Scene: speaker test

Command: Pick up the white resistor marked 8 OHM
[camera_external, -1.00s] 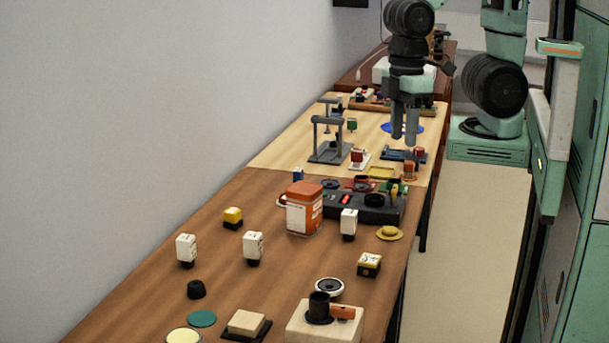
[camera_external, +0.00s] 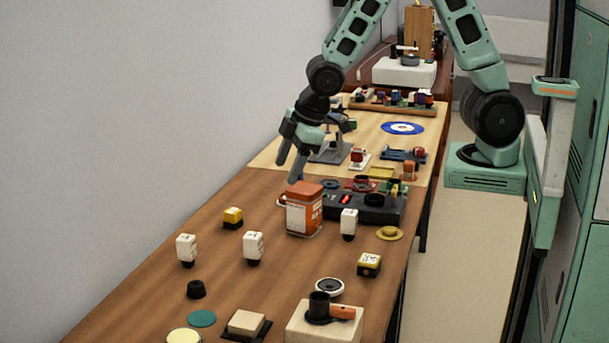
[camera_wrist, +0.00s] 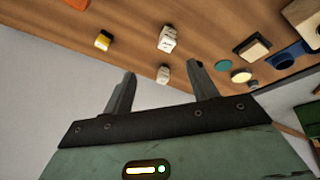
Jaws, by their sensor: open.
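Three white upright blocks with black bases stand on the brown table: one at left (camera_external: 186,248), one in the middle (camera_external: 253,245), one beside the orange-and-white container (camera_external: 348,222). Their small print is too fine to read, so I cannot tell which is marked 8 OHM. Two white blocks show in the wrist view, one larger (camera_wrist: 168,38) and one lower (camera_wrist: 163,74), which appears between my fingertips but beyond them. My gripper (camera_external: 289,169) is open and empty, above the table behind the container; its two fingers also show in the wrist view (camera_wrist: 162,70).
The orange-and-white container (camera_external: 304,210) and a dark device with a red display (camera_external: 365,206) stand near my gripper. A yellow-and-black block (camera_external: 233,217), a black knob (camera_external: 196,289) and a teal disc (camera_external: 202,318) lie around the white blocks. A wall borders the table's left side.

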